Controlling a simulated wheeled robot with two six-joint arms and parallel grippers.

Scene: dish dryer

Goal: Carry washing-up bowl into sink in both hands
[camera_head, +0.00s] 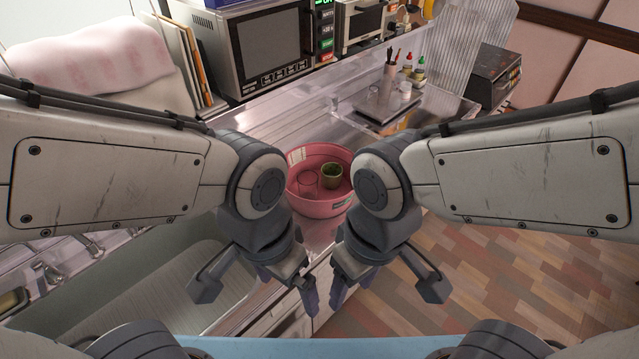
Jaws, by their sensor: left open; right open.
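The pink washing-up bowl (325,209) stands on the metal counter in the middle of the head view. A green cup (331,175) and a clear glass (308,182) are inside it. My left gripper (309,297) is open and empty, in front of the bowl and below it in the picture. My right gripper (338,298) is open and empty close beside the left one. Neither gripper touches the bowl. My wrists hide parts of its left and right sides. The metal sink (165,290) is at the lower left, partly hidden by my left arm.
A microwave (265,50) stands behind the bowl. A small tray or scale (390,105), bottles (415,72) and a dark toaster-like box (492,75) are at the back right. Taps (88,243) line the sink's left side. Open wooden floor (480,290) lies at right.

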